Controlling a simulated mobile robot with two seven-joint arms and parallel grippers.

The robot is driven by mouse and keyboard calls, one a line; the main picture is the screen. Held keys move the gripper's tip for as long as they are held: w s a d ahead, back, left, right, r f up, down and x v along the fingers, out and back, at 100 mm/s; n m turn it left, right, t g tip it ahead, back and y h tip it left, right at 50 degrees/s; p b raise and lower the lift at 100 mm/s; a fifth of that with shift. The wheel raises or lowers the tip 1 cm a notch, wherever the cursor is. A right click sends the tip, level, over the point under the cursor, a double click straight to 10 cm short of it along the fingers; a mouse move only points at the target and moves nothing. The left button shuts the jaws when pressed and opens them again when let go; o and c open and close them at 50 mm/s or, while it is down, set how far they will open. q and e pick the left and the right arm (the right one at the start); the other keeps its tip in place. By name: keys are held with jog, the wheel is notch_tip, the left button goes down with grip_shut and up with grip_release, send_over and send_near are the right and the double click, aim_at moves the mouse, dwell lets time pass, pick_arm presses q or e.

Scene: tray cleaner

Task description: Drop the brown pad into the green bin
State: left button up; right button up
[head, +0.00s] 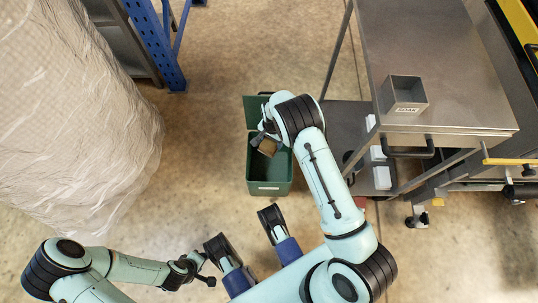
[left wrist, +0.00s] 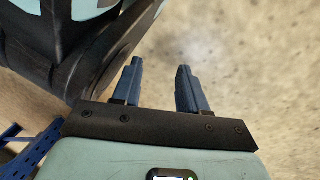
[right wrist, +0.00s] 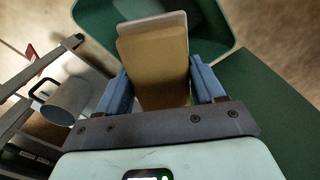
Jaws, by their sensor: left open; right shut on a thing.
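The green bin (head: 270,187) stands on the floor near the middle of the head view, with its lid raised at the back. My right gripper (head: 264,140) is above the bin and shut on the brown pad (head: 268,148). In the right wrist view the pad (right wrist: 155,70) sits between the two blue fingers, and the bin (right wrist: 217,25) shows behind it. I cannot tell how high the pad is above the bin's rim. My left gripper (left wrist: 155,88) is open and empty over bare floor, well away from the bin.
A metal cart (head: 440,60) with a small grey box (head: 404,94) on top stands to the right of the bin. A wrapped pallet load (head: 70,120) stands at the left, with a blue rack post (head: 158,45) behind it. The floor between the load and bin is clear.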

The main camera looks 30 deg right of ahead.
notch_tip(320, 180, down, 4)
jog(key=shift+r+b, duration=0.2)
jog(key=shift+b, duration=0.8)
pick_arm(q)
jog(key=s+f+g, duration=0.2)
jog(key=s+f, duration=0.1)
jog(key=s, duration=0.3)
jog(key=shift+a+f+b, duration=0.25)
jog(key=shift+a+b, duration=0.1)
pick_arm(e)
jog(key=shift+f, duration=0.55)
jog(key=o, duration=1.2)
jog(key=shift+c, duration=0.2)
jog(key=shift+r, duration=0.1)
pick_arm(q)
jog(key=w+d+r+t+p, duration=0.1)
jog(key=w+r+p, duration=0.3)
jog(key=w, duration=0.4)
jog(key=shift+w+r+t, duration=0.2)
jog(key=shift+r+t, duration=0.5)
jog(key=shift+t, duration=0.2)
pick_arm(e)
notch_tip(320, 180, up, 13)
jog(key=shift+r, duration=0.1)
